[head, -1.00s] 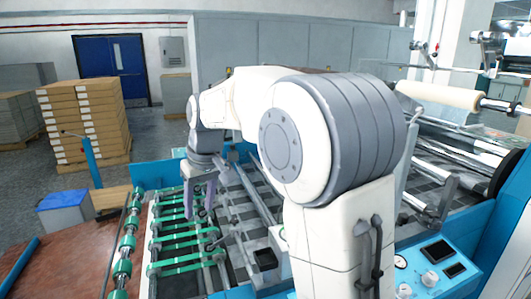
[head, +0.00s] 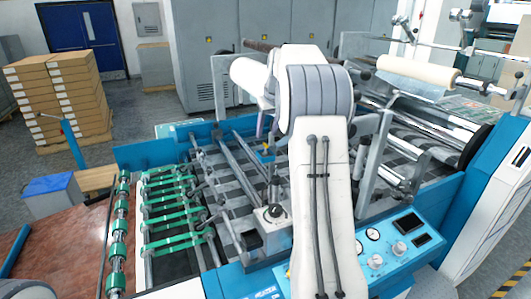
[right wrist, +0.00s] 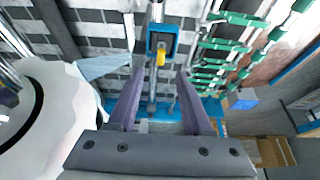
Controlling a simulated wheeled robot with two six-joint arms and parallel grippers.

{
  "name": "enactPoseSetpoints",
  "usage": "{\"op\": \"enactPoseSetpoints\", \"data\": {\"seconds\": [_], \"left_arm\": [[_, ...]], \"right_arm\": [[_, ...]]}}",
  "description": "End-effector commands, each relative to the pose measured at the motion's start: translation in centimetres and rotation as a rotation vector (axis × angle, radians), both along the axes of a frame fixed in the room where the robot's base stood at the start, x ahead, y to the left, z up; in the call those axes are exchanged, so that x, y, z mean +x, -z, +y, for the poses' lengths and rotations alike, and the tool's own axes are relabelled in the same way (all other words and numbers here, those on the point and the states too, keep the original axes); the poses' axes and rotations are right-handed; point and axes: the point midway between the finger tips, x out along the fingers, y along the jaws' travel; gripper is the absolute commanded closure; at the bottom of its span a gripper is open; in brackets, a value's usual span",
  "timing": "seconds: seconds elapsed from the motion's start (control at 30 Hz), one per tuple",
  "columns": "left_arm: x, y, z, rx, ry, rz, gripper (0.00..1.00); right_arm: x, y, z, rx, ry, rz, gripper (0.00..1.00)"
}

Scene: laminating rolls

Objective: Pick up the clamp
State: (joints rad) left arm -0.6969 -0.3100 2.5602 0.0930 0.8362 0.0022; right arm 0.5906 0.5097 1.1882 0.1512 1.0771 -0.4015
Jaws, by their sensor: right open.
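The clamp (right wrist: 160,40), blue with a yellow part, sits on a metal bar in the right wrist view. It also shows small in the head view (head: 266,156), on the machine bed just below my right gripper. My right gripper (right wrist: 160,75) is open and empty, its two purple fingers pointing toward the clamp, which appears between and beyond the fingertips. In the head view the right gripper (head: 264,126) is mostly hidden behind my arm. My left gripper is not in view.
The laminating machine has green belt rollers (head: 175,215) at left, metal bars across the bed, and a control panel (head: 400,245) at right. A pale film roll (head: 418,72) lies at upper right. Stacked boxes (head: 60,95) stand on the floor at left.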

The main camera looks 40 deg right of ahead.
Motion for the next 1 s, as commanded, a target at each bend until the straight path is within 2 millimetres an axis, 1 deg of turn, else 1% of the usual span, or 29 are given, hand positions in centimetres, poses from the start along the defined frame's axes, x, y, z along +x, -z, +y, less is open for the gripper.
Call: {"op": "enactPoseSetpoints", "data": {"seconds": [0.03,0.13,0.2,0.3,0.57,0.67,0.7,1.0], "left_arm": [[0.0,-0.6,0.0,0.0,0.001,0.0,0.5],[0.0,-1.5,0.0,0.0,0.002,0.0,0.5],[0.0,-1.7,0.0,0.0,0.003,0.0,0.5],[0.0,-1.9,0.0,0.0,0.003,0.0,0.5],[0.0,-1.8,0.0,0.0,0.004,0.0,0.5],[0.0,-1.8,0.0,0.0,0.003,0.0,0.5],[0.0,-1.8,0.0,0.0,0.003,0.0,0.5],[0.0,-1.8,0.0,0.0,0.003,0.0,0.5]], "right_arm": [[0.1,0.5,0.0,0.003,-0.001,0.004,0.5],[0.3,2.0,0.0,0.003,-0.001,0.005,0.5],[0.7,3.1,-0.1,0.003,-0.002,0.005,0.5],[1.1,4.0,-0.2,0.002,-0.001,0.002,0.5],[1.2,4.3,-0.3,0.0,0.0,0.0,0.5],[1.2,4.3,-0.3,0.0,0.0,0.0,0.84],[1.2,4.3,-0.3,0.0,0.0,0.0,1.0],[1.2,4.3,-0.3,0.0,0.0,0.0,1.0]]}}
